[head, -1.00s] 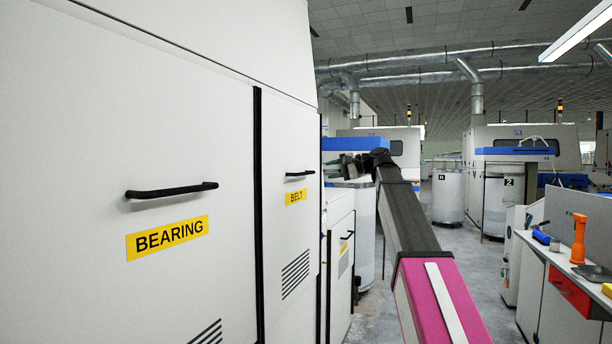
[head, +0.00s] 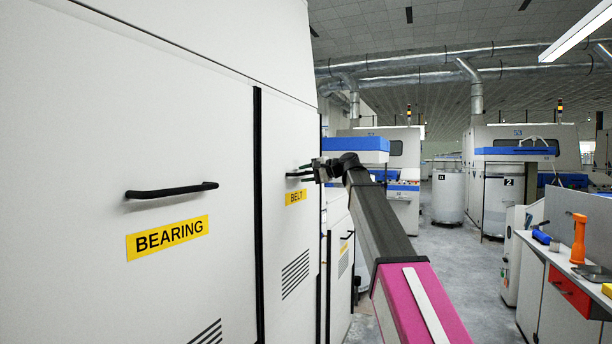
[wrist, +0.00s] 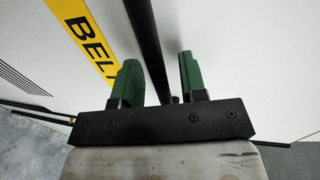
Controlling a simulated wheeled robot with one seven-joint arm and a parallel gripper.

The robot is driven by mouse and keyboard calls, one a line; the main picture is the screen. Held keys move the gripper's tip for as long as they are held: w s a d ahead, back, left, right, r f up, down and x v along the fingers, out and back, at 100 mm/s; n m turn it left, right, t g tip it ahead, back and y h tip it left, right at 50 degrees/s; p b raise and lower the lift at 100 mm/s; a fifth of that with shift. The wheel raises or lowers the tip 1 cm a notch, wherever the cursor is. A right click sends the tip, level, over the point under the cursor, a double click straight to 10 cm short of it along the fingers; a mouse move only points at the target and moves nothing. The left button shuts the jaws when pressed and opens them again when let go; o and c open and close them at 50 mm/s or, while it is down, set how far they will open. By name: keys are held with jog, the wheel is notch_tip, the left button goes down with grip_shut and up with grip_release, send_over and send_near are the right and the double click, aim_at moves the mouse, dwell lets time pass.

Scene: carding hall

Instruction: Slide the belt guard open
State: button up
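The belt guard (head: 285,240) is a white panel with a yellow BELT label (head: 296,197) and a vent grille below it. Its black bar handle (head: 293,174) is partly hidden by my gripper (head: 308,172) in the head view. In the wrist view the handle (wrist: 150,45) runs between the two green fingers of my gripper (wrist: 158,75). The fingers are apart, with a gap on each side of the bar. The BELT label also shows in the wrist view (wrist: 85,40), left of the bar.
The BEARING panel (head: 190,120) with its own black handle (head: 171,190) stands to the left, past a dark vertical seam. A workbench (head: 575,262) with an orange tool is at the right. The grey aisle floor (head: 440,265) between is clear.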

grip_shut()
notch_tip(320, 180, down, 64)
jog(key=shift+f, duration=0.1)
dwell(0.3)
grip_release()
jog(key=shift+d, duration=0.1)
jog(key=v, duration=1)
jog(key=shift+d, duration=0.3)
jog(key=shift+s, duration=0.1)
